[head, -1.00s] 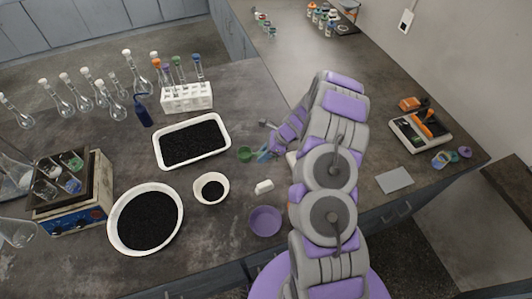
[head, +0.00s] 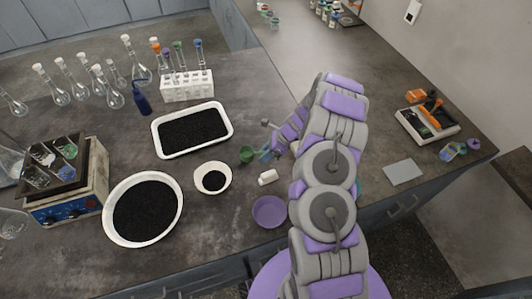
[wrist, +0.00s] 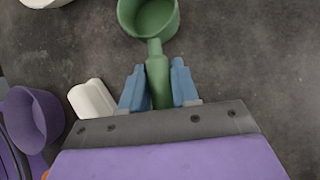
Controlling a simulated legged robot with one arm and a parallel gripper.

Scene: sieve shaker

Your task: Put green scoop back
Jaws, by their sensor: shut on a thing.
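The green scoop (head: 247,154) shows in the head view right of the white tray of black grains. In the wrist view the scoop (wrist: 150,17) has its round cup ahead of my gripper, and the cup looks empty. My gripper (wrist: 157,80) has blue fingers on both sides of the scoop's handle and is shut on it. In the head view my gripper (head: 265,154) is low over the counter, partly hidden by my arm. I cannot tell whether the scoop touches the counter.
A white tray (head: 158,144) of black grains lies left of the scoop. A white rack (head: 187,88) and several flasks stand behind. The counter behind the scoop is clear.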

